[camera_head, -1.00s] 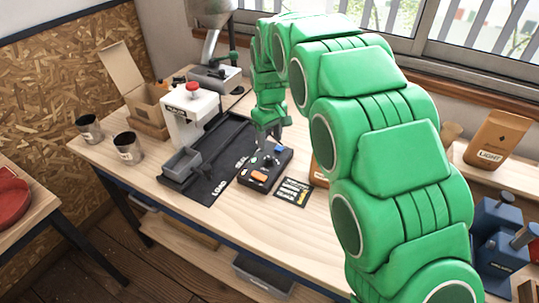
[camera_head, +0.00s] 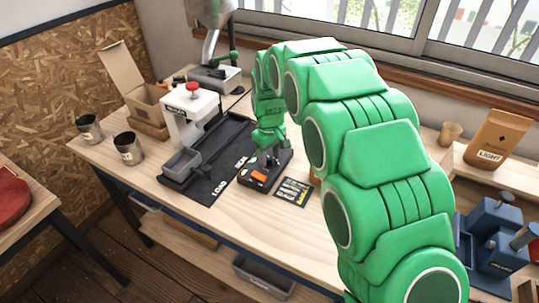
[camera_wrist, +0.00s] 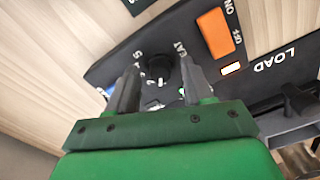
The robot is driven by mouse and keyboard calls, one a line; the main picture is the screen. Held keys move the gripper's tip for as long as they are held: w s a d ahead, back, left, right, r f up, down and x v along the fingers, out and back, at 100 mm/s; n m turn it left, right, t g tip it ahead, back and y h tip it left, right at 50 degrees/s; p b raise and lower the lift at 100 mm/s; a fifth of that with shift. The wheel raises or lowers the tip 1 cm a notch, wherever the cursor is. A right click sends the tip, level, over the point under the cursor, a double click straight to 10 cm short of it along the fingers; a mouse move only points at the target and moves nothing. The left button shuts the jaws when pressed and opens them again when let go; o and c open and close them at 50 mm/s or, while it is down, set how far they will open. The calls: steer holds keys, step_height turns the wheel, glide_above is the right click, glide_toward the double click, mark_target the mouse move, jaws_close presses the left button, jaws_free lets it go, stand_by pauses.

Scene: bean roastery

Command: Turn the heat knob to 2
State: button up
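The black control panel (camera_head: 284,160) lies on the bench, with an orange ON switch (camera_head: 259,176); the switch also shows in the wrist view (camera_wrist: 215,33). A round black knob (camera_wrist: 160,68) is on the panel, beside a partly covered label that seems to end in "AT". A white "2" is printed near it; which mark the knob points to cannot be told. My gripper (camera_head: 268,147) is low over the panel's far part. In the wrist view its two grey fingers (camera_wrist: 158,63) stand on either side of the knob, apart, with visible gaps.
The white roaster (camera_head: 190,115) with a red top knob stands left of the panel on a black mat. A printed card (camera_head: 293,192) lies to the panel's right. Two metal cups (camera_head: 128,148) and an open carton (camera_head: 145,100) are at the left.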

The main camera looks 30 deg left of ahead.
jaws_close()
steer(key=shift+m, duration=2.9)
steer(key=shift+o, duration=0.7)
jaws_free()
steer(key=shift+r, duration=0.1)
